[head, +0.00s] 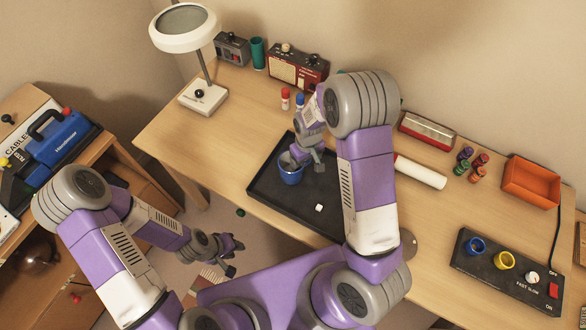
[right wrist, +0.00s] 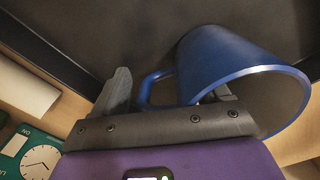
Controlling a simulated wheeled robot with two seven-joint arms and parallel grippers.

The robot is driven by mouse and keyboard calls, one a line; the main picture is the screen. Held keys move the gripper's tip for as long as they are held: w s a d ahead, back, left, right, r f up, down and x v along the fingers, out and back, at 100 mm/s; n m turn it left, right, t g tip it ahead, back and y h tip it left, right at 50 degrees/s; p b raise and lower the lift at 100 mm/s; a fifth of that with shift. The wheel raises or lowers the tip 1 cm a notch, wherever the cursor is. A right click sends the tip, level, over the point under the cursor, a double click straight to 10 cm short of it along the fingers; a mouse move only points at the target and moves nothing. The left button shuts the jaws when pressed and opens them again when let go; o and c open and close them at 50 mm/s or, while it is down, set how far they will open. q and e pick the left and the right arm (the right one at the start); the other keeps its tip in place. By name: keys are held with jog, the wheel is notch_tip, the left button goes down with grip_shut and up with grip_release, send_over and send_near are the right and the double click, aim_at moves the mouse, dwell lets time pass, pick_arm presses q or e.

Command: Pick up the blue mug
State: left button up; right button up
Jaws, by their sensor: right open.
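The blue mug (head: 290,176) stands on the black tray (head: 262,190) on the desk. In the right wrist view the mug (right wrist: 215,62) is close, with its rim toward the camera and its handle toward the left. My right gripper (head: 304,158) is at the mug. In the right wrist view its open fingers (right wrist: 172,95) lie on either side of the handle, and the right finger seems to reach into the mug's mouth. Whether they touch the mug cannot be told. My left gripper (head: 234,257) is open and empty, low in front of the desk.
A small white cube (head: 319,208) lies on the tray. A white roll (head: 420,172) lies right of it. A lamp (head: 203,97), a red-fronted box (head: 298,70), an orange bin (head: 531,181) and a control panel (head: 507,270) stand around the desk.

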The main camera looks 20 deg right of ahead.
grip_shut()
dwell(0.4)
jog(key=shift+r, duration=0.1)
